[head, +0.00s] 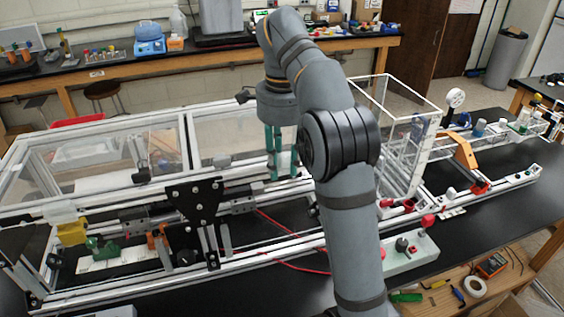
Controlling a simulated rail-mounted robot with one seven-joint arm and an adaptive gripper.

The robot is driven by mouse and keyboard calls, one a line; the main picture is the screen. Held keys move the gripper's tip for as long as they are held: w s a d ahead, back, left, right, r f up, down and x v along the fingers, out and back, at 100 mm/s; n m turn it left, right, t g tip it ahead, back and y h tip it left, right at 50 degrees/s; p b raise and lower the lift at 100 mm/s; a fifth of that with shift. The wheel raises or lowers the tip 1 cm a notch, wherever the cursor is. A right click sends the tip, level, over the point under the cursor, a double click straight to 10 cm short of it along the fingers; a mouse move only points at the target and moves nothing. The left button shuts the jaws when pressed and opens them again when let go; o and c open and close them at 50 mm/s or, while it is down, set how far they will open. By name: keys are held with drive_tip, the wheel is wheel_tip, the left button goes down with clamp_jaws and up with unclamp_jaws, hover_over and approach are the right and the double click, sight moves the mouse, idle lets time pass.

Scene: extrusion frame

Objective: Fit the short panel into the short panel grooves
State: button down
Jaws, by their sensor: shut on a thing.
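My gripper (281,165) points down at the middle of the frame, its teal fingers shut on a thin, clear piece that I take to be the short panel. The panel's outline is hard to make out against the clear panes behind. The aluminium extrusion frame (188,132) runs from the far left to behind my arm, with clear panes in its upper part. My fingers are near its right part, by the rails. I cannot tell which slots are the short panel grooves, nor whether the panel touches them. My arm hides part of the frame.
A black plate with knobs (194,205) stands at the frame's front. To the right are a tall white open frame (405,135), an orange bracket (463,150) and a control box with a red knob (409,250). A red cable (275,222) runs below.

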drive_tip(key=shift+f+b, duration=0.5)
drive_tip(key=shift+f, duration=0.15)
drive_tip(key=c, duration=1.3)
unclamp_jaws()
